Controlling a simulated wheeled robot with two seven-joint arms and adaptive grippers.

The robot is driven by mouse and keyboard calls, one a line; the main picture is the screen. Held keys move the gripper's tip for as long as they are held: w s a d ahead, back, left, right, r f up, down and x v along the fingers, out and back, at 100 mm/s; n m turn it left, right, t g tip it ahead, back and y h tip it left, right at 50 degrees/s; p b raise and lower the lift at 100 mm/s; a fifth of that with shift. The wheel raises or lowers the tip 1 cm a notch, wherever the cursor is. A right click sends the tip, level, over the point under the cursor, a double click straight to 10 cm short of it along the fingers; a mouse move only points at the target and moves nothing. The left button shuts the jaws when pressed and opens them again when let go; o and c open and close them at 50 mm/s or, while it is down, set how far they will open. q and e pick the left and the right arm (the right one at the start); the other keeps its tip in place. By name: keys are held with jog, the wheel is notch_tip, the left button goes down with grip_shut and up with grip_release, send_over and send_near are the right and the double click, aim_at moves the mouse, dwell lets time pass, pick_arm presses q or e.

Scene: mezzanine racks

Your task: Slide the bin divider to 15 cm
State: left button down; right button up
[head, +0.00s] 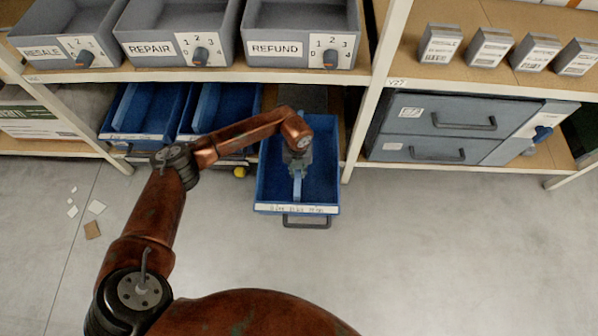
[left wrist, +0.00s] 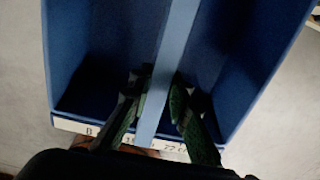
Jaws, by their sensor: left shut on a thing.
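A blue bin (head: 330,185) is pulled out from the lower shelf, with a white scale strip (head: 297,209) along its front edge and a grey handle below. A lighter blue divider (head: 297,187) stands inside it, running front to back. My left gripper (head: 298,170) reaches down into the bin and is shut on the divider. In the left wrist view the two green-padded fingers (left wrist: 158,108) sit on either side of the divider (left wrist: 168,60), near the bin's front wall. My right gripper is out of view.
Two more blue bins (head: 140,108) sit on the shelf to the left. Grey bins with dials stand on the shelf above. A grey drawer cabinet (head: 440,122) is at the right.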

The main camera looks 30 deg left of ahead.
pick_arm(q)
jog(key=c, duration=1.8)
grip_release()
notch_tip(320, 180, up, 12)
